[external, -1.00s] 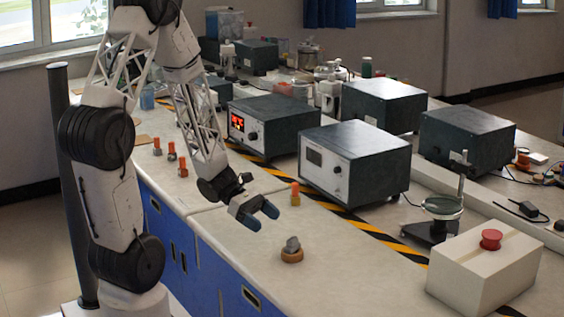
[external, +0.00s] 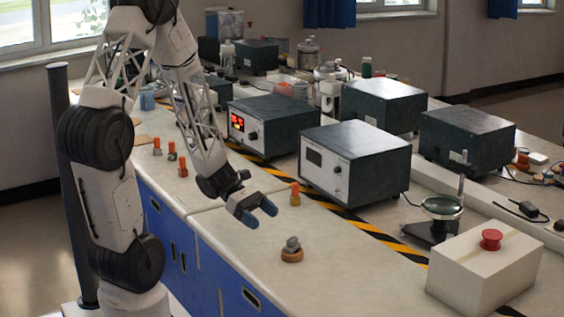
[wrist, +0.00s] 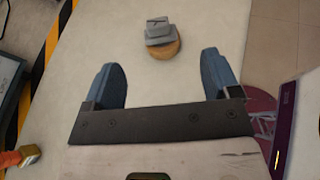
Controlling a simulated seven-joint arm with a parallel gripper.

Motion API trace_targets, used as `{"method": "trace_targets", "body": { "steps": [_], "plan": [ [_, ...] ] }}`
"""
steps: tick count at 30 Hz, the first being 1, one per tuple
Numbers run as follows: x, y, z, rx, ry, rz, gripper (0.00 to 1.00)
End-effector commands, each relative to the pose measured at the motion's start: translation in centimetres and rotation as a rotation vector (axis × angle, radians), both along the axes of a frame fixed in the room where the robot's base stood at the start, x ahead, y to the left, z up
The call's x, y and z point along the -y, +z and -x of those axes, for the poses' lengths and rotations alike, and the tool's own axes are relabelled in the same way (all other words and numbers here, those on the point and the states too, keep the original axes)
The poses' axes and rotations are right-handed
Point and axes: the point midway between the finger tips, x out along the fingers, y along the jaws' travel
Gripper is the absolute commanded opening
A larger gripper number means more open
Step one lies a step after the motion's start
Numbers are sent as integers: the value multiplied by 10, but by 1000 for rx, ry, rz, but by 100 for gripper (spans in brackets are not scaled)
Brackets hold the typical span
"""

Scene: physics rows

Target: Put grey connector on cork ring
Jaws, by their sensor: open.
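The grey connector (external: 292,243) rests on top of the cork ring (external: 291,255) on the bench near its front edge. In the wrist view the grey connector (wrist: 159,31) lies over the cork ring (wrist: 164,49), whose near rim shows below it. My gripper (external: 261,217) is open and empty, above the bench to the upper left of the ring. In the wrist view the blue fingertips of my gripper (wrist: 160,72) are wide apart, with the connector and ring beyond them and not touching.
Several orange-topped connectors stand on the bench, one (external: 295,194) close behind my gripper. An instrument box (external: 354,160) stands behind the striped tape (external: 345,215). A box with a red button (external: 490,240) is at the right. Bench around the ring is clear.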

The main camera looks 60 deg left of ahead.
Motion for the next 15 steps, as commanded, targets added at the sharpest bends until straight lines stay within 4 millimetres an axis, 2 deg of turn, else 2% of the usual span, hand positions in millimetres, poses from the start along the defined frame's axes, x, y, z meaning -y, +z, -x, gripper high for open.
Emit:
{"method": "trace_targets", "body": {
  "steps": [8,15],
  "plan": [
    [24,36,15,111,-225,-161,82],
    [50,80,46,286,-573,-414,82]
  ]
}}
